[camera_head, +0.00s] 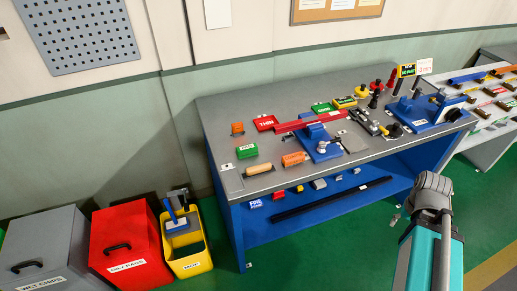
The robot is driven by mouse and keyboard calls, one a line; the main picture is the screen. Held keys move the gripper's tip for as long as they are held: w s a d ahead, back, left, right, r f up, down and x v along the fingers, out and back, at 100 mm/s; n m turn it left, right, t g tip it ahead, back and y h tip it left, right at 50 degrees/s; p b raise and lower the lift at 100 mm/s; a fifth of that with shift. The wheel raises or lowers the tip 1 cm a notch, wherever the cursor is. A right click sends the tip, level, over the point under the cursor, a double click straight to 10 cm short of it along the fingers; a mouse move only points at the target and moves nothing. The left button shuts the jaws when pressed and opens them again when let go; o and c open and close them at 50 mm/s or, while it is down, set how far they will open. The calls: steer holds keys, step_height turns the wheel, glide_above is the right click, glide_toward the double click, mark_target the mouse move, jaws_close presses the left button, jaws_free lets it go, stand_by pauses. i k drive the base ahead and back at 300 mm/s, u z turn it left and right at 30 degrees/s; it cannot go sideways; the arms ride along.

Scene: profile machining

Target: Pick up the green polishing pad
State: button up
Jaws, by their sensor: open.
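A small green block (247,151) with a white label sits near the left end of the grey bench top. A second green item (322,107), flat and also labelled, lies further back near the middle of the bench. The labels are too small to read, so I cannot tell for sure which one is the polishing pad. Part of my arm, a teal link with a dark grey joint, rises at the lower right, in front of the bench. The fingers of my gripper do not show in this view.
A red bin (130,225) and a yellow mop bucket (203,257) stand left on the floor.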

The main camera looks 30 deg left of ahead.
mark_target(242, 152)
steer(key=z, duration=0.2)
steer(key=k, duration=1)
steer(key=u, duration=1.25)
steer(key=i, duration=0.95)
steer(key=u, duration=0.05)
